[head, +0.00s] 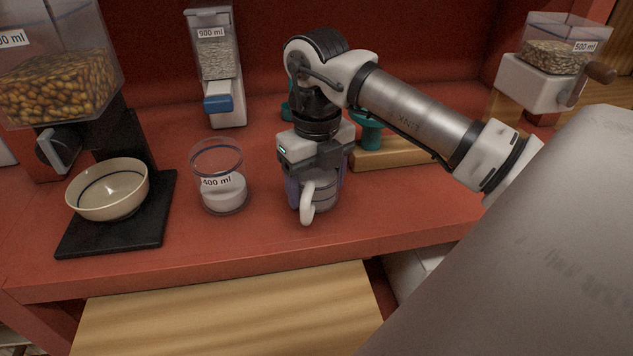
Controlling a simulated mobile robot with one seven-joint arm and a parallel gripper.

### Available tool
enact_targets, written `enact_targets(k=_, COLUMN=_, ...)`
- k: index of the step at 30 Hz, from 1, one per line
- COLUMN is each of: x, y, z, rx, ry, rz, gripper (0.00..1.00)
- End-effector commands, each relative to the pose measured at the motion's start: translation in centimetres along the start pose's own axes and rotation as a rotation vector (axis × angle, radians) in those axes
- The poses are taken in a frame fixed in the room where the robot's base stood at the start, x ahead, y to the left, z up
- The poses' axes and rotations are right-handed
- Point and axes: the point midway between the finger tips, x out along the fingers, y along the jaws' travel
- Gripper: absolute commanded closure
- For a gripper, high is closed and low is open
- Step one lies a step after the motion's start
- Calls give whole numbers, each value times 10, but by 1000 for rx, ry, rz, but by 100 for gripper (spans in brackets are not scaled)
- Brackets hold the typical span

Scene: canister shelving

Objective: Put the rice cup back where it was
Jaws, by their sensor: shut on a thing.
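My gripper (316,182) points down over the red shelf, right of centre-left. Its fingers are shut around a pale grey cup with a looped handle (307,205), which I take to be the rice cup. The handle faces the front. The cup is upright at or just above the shelf surface; I cannot tell whether it touches. Its inside and upper part are hidden by my gripper.
A clear 400 ml canister (219,178) with white contents stands close left of the cup. A bowl (109,190) sits on a black dispenser base (110,238) further left. A 900 ml dispenser (229,115) stands behind. A wooden block (402,152) with a teal item (370,135) is behind right. Red shelf (400,220) is clear front right.

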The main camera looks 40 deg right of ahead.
Motion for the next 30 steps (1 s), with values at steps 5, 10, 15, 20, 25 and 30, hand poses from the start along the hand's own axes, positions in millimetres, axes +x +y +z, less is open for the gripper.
enact_targets(k=5, x=6, y=0, z=0, rx=0, ry=-2, rz=-1, gripper=59)
enact_targets(k=10, x=8, y=0, z=0, rx=0, ry=-1, rz=-1, gripper=59)
enact_targets(k=15, x=10, y=0, z=0, rx=0, ry=0, rz=-1, gripper=21)
enact_targets(k=20, x=10, y=0, z=0, rx=0, ry=0, rz=-1, gripper=9)
enact_targets(k=25, x=10, y=0, z=0, rx=-1, ry=0, rz=-1, gripper=9)
enact_targets(k=30, x=6, y=0, z=0, rx=-1, ry=0, rz=-1, gripper=9)
